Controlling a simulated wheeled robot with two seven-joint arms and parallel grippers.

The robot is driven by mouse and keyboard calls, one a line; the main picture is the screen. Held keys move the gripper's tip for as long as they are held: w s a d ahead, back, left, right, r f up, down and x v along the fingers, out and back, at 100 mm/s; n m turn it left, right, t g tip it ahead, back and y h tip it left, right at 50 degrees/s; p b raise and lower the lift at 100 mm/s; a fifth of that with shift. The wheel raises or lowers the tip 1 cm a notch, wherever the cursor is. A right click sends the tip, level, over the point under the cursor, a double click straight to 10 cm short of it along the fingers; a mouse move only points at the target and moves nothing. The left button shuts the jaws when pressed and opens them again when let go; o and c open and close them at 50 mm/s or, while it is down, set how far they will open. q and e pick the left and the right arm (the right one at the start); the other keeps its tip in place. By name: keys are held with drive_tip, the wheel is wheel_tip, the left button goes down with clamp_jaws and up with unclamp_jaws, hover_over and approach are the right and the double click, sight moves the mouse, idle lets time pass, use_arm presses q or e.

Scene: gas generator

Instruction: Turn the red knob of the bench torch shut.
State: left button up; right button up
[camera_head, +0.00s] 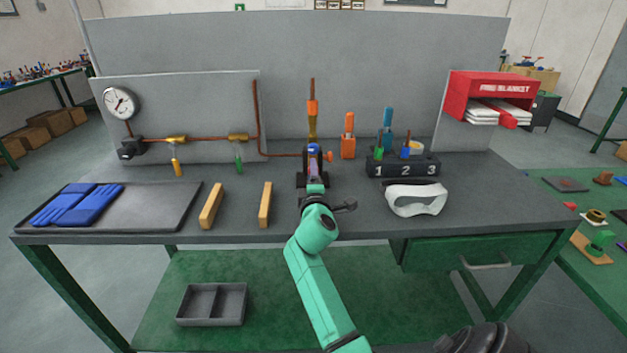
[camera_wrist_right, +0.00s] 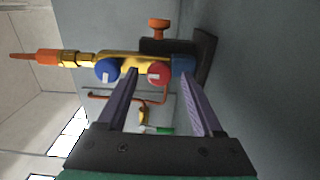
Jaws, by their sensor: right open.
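The bench torch (camera_head: 312,122) stands upright on the bench, with an orange tip and a brass body. In the right wrist view the torch (camera_wrist_right: 82,59) lies sideways. Its round red knob (camera_wrist_right: 158,73) with a white label faces the camera, between my right fingertips. Its blue knob (camera_wrist_right: 106,70) is just outside the left finger; it also shows in the head view (camera_head: 312,149). My right gripper (camera_head: 313,174) is open in front of the torch base; its fingers (camera_wrist_right: 160,77) straddle the red knob, contact unclear. In the head view my gripper mostly hides the red knob. My left gripper is out of view.
An orange-red side knob (camera_head: 329,157) sticks out right of the torch. A copper pipe (camera_head: 282,155) joins from the left. Right are a numbered black block (camera_head: 403,167) and white goggles (camera_head: 416,200). Left are two wooden bars (camera_head: 211,206) and a tray (camera_head: 160,212) with blue gloves.

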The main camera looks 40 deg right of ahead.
drive_tip(key=b+v, duration=0.1)
drive_tip(key=v, duration=1.3)
drive_tip(key=shift+s+a+f, duration=0.1)
drive_tip(key=shift+s+a, duration=0.1)
drive_tip(key=shift+s, duration=0.05)
